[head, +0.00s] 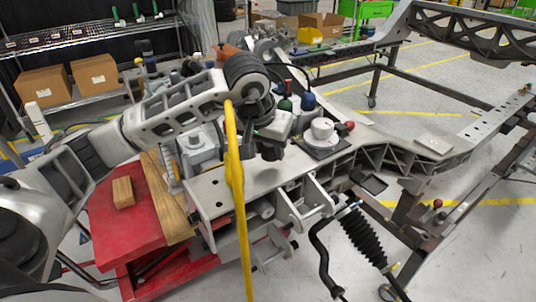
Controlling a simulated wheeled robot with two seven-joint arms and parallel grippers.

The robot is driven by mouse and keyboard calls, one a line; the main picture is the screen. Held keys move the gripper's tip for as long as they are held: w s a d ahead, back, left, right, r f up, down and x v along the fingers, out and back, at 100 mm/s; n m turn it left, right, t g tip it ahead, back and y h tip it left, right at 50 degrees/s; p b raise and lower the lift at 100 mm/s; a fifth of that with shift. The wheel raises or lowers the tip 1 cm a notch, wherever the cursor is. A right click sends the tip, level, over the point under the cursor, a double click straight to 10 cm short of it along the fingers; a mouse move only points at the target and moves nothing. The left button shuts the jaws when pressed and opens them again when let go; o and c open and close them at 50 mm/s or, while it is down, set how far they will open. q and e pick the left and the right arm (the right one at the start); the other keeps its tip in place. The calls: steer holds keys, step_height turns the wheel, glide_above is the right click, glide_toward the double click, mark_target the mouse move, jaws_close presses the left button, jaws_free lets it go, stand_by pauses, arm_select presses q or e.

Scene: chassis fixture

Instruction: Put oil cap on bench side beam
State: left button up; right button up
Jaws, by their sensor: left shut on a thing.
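My left gripper (271,140) reaches over the bench side beam (262,178), pointing down. It is shut on a small dark piece (271,152), which I take to be the oil cap. The gripper hides most of this piece, and I cannot tell whether it touches the beam. The beam is a grey metal chassis rail running from the front middle toward the right. My right gripper is not in view.
A long yellow strip (237,190) stands in front of the beam. A white round part (321,129) sits on a dark plate right of the gripper, near coloured knobs (308,101). A red cart (112,215) with a wood block (123,192) is at left.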

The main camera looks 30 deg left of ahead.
arm_select(q)
steer(key=shift+f, duration=1.15)
steer(key=shift+f, duration=0.1)
steer(key=o, duration=1.1)
steer(key=shift+r, duration=0.25)
steer(key=v, duration=1.2)
steer(key=shift+d, duration=0.1)
steer(key=shift+f, duration=0.1)
